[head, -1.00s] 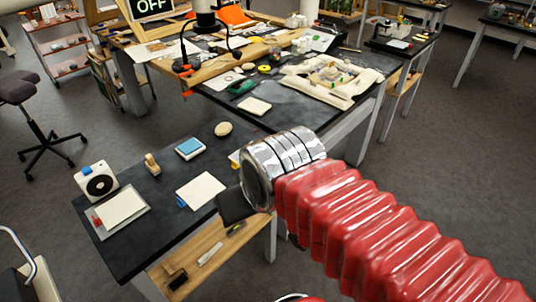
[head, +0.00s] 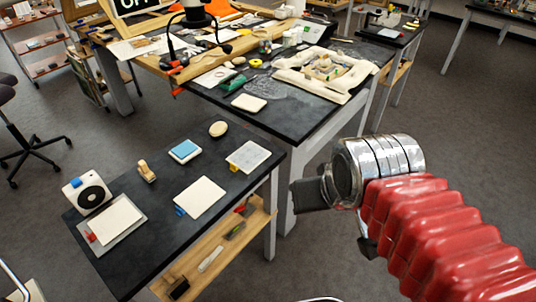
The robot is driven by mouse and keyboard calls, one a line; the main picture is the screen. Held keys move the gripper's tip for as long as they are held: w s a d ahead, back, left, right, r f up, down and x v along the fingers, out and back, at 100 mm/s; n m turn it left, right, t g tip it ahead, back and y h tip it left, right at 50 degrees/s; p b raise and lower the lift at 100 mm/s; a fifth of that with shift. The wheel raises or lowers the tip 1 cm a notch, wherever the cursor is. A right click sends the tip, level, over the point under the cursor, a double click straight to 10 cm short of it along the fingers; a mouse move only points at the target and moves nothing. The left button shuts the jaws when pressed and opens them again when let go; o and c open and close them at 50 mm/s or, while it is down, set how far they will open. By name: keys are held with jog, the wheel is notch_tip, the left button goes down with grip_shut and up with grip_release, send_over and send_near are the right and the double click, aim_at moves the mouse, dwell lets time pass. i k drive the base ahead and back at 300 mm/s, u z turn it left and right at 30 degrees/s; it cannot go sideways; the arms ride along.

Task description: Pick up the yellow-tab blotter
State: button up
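The yellow-tab blotter (head: 249,156) is a pale, flat, speckled square near the right edge of the small dark table. Its small yellow tab shows at its lower left corner. My gripper (head: 310,195) is a dark part at the end of the silver wrist, to the right of the table and apart from the blotter in the picture. Its fingers are not clearly shown, so I cannot tell whether it is open or shut.
The table (head: 150,225) also holds a blue-tab blotter (head: 200,197), a red-tab blotter (head: 110,225), a blue pad (head: 185,150), a wooden rocker (head: 147,172), a round pale object (head: 218,129) and a white device (head: 86,192). A cluttered workbench (head: 285,112) stands behind.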

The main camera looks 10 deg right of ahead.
aim_at(247, 157)
jog(key=z, duration=1.15)
jog(key=k, duration=0.85)
jog(key=u, duration=1)
jog(key=i, duration=1)
jog(key=u, duration=0.05)
